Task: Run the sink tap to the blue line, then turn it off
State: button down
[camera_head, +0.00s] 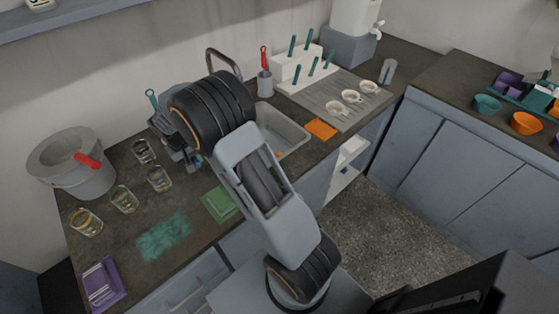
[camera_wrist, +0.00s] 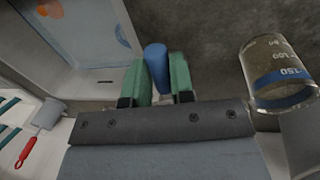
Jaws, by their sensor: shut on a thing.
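The sink (camera_head: 298,134) is set in the counter behind my arm, with the tap's curved grey spout (camera_head: 226,56) partly hidden by my arm. In the wrist view the sink's pale basin (camera_wrist: 105,55) is at upper left, with a bluish area and orange spots in it. I cannot make out a blue fill line there. My gripper (camera_wrist: 157,75) has its green fingers shut on a blue handle (camera_wrist: 155,58), which looks like the tap's. In the head view the gripper (camera_head: 192,160) is mostly hidden by my arm, left of the sink.
A glass beaker (camera_wrist: 270,60) with a blue band stands close to the right of my gripper. Several beakers (camera_head: 123,199) and a grey bucket (camera_head: 75,178) are at left. A green pad (camera_head: 220,204) lies in front. A drainboard (camera_head: 325,98) with cups is at right.

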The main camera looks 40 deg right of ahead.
jog(key=shift+a, duration=0.1)
jog(key=c, duration=1.1)
grip_release()
jog(key=shift+a, duration=0.1)
jog(key=shift+c, duration=0.2)
jog(key=shift+o, duration=1.2)
jog(key=shift+r, duration=0.1)
notch_tip(320, 180, up, 14)
jog(key=a, duration=0.2)
jog(key=shift+f, duration=0.25)
jog(key=shift+w, duration=0.1)
jog(key=s+d+t+y, duration=0.1)
jog(key=s+t, duration=0.1)
jog(key=s, duration=0.9)
jog(key=s+d+t, duration=0.1)
jog(key=s+d, duration=0.1)
jog(key=s, duration=1)
jog(key=shift+r+n+t+y, duration=0.25)
jog(key=shift+n+t+y, duration=0.05)
jog(key=shift+t+y, duration=0.1)
